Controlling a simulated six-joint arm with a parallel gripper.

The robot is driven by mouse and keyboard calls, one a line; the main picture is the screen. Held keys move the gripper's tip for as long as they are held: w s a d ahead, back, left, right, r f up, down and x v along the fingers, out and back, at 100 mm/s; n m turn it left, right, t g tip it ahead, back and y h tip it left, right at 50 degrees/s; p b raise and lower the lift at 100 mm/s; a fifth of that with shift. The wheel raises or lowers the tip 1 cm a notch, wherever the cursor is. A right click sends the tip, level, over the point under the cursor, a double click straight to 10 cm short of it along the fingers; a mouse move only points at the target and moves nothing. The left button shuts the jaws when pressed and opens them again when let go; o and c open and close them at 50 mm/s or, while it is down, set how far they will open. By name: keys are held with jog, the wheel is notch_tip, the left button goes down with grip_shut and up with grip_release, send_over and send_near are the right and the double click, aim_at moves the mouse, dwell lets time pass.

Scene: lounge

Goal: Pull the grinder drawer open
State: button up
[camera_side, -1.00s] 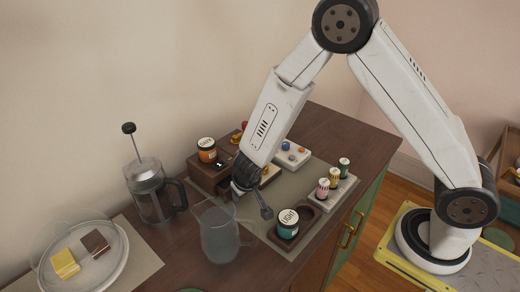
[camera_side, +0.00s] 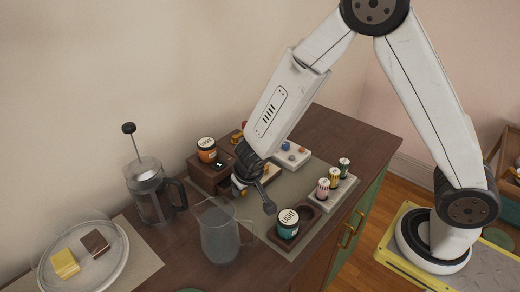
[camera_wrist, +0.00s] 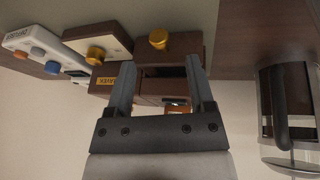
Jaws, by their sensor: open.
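The wrist view, which is upside down, shows the grinder's brown drawer front (camera_wrist: 185,45) with a round brass knob (camera_wrist: 158,38). My gripper (camera_wrist: 160,60) is open and empty, its two fingers spread on either side of the knob's line. I cannot tell how far the knob is from the fingertips. In the side view my gripper (camera_side: 254,198) hangs over the mat before the grinder.
A glass jug (camera_side: 219,232) stands close in front of my gripper. A French press (camera_side: 152,195) stands left of the grinder. A LIGHT jar (camera_side: 288,224) sits in a wooden tray to the right, beside a rack of small bottles (camera_side: 333,185).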

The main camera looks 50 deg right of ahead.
jog(key=shift+v, duration=1.65)
jog(key=shift+w+d+r+n+g+y, duration=0.1)
jog(key=shift+w+d+n+g+y, duration=0.25)
jog(key=shift+w+g, duration=0.3)
jog(key=shift+w+d+r+n+g+y, duration=0.1)
jog(key=shift+w+d+n+g+y, duration=0.1)
jog(key=shift+w+d+g+y, duration=0.4)
jog(key=shift+w+d+r+n+g+y, duration=0.1)
jog(key=shift+w+n+g+y, duration=0.15)
jog(key=shift+w+g, duration=0.45)
jog(key=shift+s+f, duration=0.15)
jog(key=shift+f, duration=3.8)
grip_shut()
